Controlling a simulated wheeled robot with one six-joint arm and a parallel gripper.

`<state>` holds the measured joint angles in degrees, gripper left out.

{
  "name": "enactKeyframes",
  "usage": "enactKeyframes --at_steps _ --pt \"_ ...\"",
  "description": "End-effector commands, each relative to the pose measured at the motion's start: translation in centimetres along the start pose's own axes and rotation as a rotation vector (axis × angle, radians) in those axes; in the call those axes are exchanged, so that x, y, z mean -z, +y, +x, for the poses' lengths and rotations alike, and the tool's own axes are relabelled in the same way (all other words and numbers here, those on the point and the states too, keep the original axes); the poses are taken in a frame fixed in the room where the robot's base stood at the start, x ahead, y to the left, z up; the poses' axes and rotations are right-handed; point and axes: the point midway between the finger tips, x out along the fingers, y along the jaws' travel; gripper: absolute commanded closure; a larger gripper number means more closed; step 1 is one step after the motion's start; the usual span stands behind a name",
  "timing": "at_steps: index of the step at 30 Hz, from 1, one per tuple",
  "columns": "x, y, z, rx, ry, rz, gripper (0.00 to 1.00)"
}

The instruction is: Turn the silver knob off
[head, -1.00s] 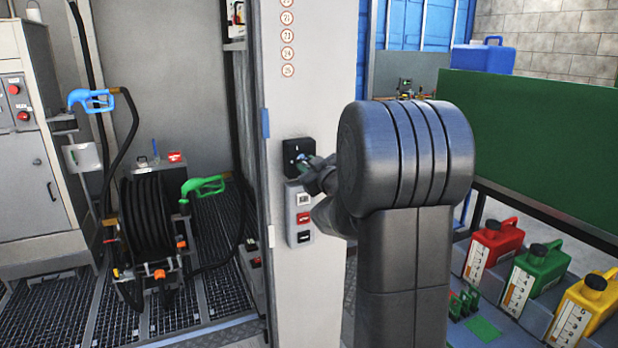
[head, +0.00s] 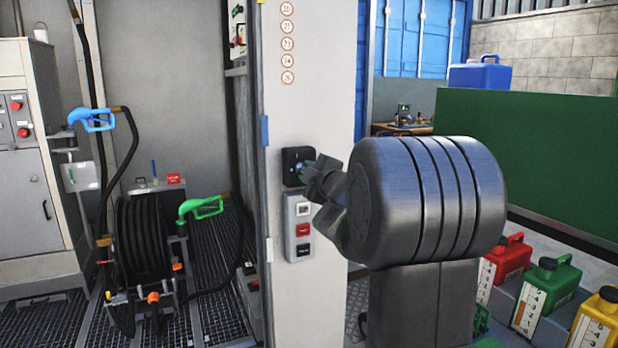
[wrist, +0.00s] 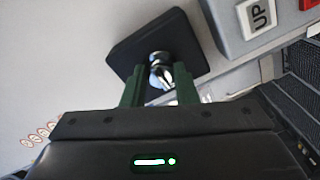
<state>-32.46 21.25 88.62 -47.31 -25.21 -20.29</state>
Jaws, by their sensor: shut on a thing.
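The silver knob (wrist: 160,74) sits on a square black plate (wrist: 158,45) on the pale wall panel (head: 312,90). In the head view the black plate (head: 291,160) shows above a grey button box, with the knob mostly hidden by my gripper (head: 307,170). In the wrist view my gripper (wrist: 160,86) has its two green fingers on either side of the knob, shut on it. The knob's exact turn angle is hard to tell.
A grey button box (head: 299,245) with white, red and black buttons is just below the plate. Left are a hose reel (head: 143,240), a green nozzle (head: 200,207) and a blue nozzle (head: 92,119). Coloured fuel cans (head: 545,290) stand at right, before a green panel (head: 540,150).

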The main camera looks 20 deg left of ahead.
Motion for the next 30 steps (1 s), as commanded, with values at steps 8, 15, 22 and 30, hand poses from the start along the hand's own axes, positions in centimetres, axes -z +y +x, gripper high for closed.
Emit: enactKeyframes --at_steps 8,15,22,30 --pt "-0.01 -0.06 0.00 0.001 -0.002 -0.019 0.96" --pt "-0.01 -0.07 0.00 0.002 -0.001 -0.019 0.96" --pt "0.00 -0.05 0.00 0.001 -0.001 -0.018 0.52" --pt "0.00 0.03 -0.60 0.000 -0.001 -0.017 0.52"
